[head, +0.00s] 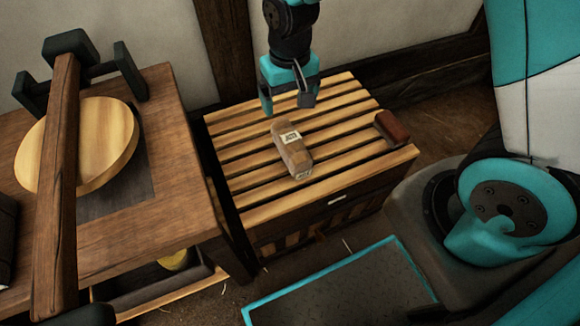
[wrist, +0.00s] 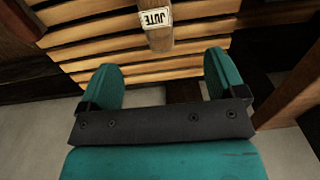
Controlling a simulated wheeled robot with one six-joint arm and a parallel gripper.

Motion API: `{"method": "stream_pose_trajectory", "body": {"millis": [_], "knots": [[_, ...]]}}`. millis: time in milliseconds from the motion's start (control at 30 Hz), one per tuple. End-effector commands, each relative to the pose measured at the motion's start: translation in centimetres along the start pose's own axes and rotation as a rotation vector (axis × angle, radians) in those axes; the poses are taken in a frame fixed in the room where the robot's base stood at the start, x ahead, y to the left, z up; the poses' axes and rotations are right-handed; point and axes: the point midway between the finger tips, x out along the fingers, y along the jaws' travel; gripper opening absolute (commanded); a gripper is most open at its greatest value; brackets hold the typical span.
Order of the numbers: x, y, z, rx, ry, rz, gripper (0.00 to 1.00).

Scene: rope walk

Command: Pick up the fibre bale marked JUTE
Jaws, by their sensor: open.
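The JUTE bale (head: 294,158) is a small brown block with white labels on its top and near end. It lies on the slatted wooden crate top, a little left of its middle. In the wrist view the bale (wrist: 158,35) shows at the top centre with its JUTE label readable, beyond my fingertips. My gripper (head: 288,103) is open and empty, above the far part of the slats and behind the bale in the head view. Its two teal fingers (wrist: 164,78) stand apart in the wrist view, with nothing between them.
A dark red block (head: 391,128) lies at the right edge of the slatted crate top (head: 255,183). A wooden table (head: 160,215) at left carries a round wooden disc (head: 107,150) and an upright beam. A wall stands close behind. The slats around the bale are mostly clear.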

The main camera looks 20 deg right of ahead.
Motion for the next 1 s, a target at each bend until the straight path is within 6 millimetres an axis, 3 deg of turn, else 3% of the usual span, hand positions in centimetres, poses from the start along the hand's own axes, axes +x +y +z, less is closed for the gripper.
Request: {"method": "stream_pose_trajectory", "body": {"millis": [33,167,600,1000], "knots": [[1.4,0.1,-0.2,0.007,0.000,0.008,0.89],[3.2,0.3,-0.4,0.017,-0.002,0.017,0.89],[12.5,0.5,-0.3,0.015,-0.003,0.017,0.89],[15.7,0.7,-0.4,0.016,-0.001,0.016,0.89]]}}
